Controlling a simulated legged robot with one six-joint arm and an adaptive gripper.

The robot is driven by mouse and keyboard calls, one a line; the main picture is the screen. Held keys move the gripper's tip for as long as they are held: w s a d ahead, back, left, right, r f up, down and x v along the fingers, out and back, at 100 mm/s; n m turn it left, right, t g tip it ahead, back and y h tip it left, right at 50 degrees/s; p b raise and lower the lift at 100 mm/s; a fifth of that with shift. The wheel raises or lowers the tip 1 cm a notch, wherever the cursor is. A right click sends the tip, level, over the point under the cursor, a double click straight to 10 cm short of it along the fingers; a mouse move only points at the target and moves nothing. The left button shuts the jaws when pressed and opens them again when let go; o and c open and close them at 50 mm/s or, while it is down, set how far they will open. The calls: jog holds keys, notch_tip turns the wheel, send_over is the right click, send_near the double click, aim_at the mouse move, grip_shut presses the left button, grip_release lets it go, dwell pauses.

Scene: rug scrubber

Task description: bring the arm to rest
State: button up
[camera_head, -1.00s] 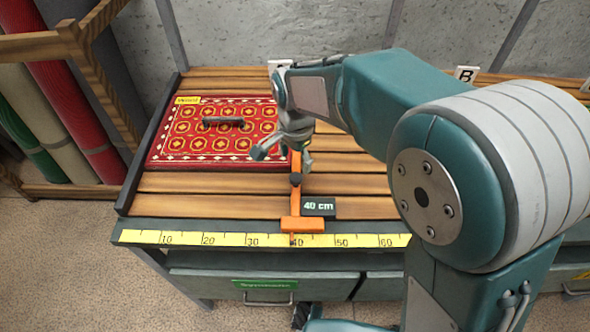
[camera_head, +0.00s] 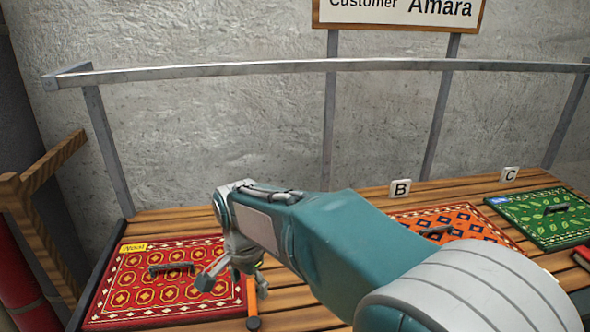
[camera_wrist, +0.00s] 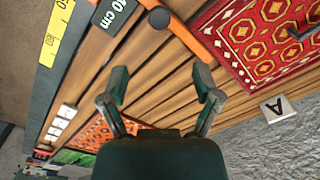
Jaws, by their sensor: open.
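My gripper (camera_head: 232,278) is above the slatted wooden bench, just right of the red patterned rug (camera_head: 135,290) in the head view. In the wrist view my gripper (camera_wrist: 162,88) shows two fingers spread apart with nothing between them, only bench slats behind. My arm is bent and reaches left across the bench from the lower right of the head view.
An orange bar (camera_wrist: 205,32) lies on the bench beside the red rug, with a "40 cm" tag (camera_wrist: 113,14). An orange rug (camera_head: 455,222) and a green rug (camera_head: 545,212) lie further right. A metal rail (camera_head: 250,70) runs behind.

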jog(key=s+d+r+n+t, duration=0.1)
jog(key=d+r, duration=0.4)
jog(key=d, duration=0.5)
jog(key=s+d+n+t, duration=0.2)
jog(key=s+d, duration=0.5)
jog(key=d, duration=0.2)
jog(key=s+d+r+n+t, duration=0.1)
jog(key=s+d+n+t, duration=0.1)
jog(key=s+d, duration=0.4)
jog(key=d, duration=0.3)
jog(key=shift+s+d+n+t, duration=0.3)
jog(key=shift+s+d, duration=0.05)
